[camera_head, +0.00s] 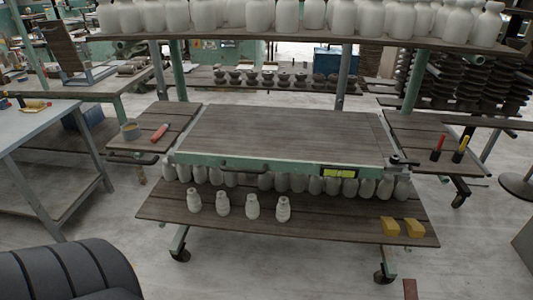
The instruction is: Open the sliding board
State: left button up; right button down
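The sliding board appears to be the wide brown plank top (290,132) in the middle of the cart; I cannot tell for sure which panel slides. It lies flat over a green front rail (280,166). A dark bar like a handle (235,169) runs along that rail, with a yellow label (338,173) to its right. A black knob or clamp (398,160) sits at the front right corner. What lies under the board is hidden. Neither of my grippers shows in the head view.
A lower shelf (330,220) holds white jars (253,207) and yellow blocks (390,226). A side shelf holds a red-handled tool (159,132). An upper shelf (300,37) of white vessels overhangs the back. A dark ribbed object (65,270) fills the bottom left.

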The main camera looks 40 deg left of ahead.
aim_at(232, 138)
jog(key=u, duration=1.15)
